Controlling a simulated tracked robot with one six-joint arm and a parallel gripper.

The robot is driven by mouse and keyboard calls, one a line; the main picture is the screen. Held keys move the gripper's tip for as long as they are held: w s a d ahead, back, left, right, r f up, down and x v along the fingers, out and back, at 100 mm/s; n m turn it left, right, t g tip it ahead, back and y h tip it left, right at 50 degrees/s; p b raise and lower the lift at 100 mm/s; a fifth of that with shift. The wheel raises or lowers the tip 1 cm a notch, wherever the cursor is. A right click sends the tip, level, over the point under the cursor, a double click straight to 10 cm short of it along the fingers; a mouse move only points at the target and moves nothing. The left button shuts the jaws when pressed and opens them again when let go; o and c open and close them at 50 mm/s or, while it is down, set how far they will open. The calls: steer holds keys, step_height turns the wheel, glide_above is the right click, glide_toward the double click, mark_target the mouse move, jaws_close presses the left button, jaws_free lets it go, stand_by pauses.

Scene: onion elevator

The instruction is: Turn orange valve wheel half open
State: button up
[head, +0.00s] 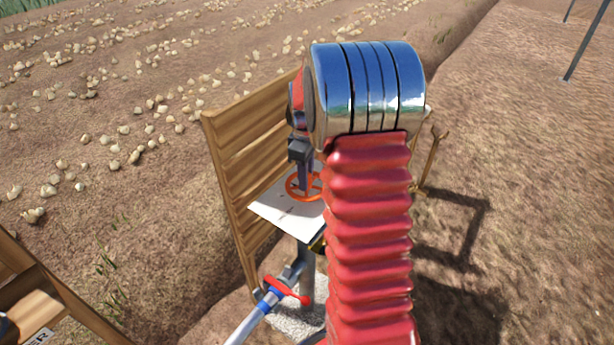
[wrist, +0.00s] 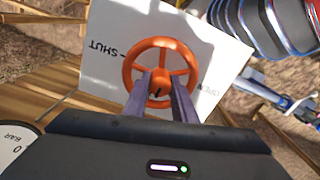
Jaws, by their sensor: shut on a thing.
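The orange valve wheel (wrist: 160,41) stands in front of a white plate (wrist: 104,68) printed with SHUT at left and OPEN at right. My gripper (wrist: 161,82) is shut on the wheel, with its two grey fingers at the hub, one on each side. A small dark mark shows on the hub between them. In the head view the wheel (head: 290,187) sits over the white plate (head: 283,216), with my gripper (head: 305,184) reaching down to it. My red arm hides the right side of the wheel and plate.
A wooden slatted panel (head: 232,165) stands left of the plate. Below are a red handle (head: 285,290) and a silver-and-blue pipe (head: 250,319). A wooden structure (head: 42,295) is at lower left. A gauge (wrist: 15,148) reads 0 BAR. Open soil lies at right.

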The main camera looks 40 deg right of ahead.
steer(key=shift+w+r, duration=0.1)
steer(key=shift+w, duration=0.05)
steer(key=o, duration=1)
steer(key=shift+o, duration=0.2)
step_height(320, 180, up, 14)
steer(key=shift+f, duration=0.2)
stand_by(0.6)
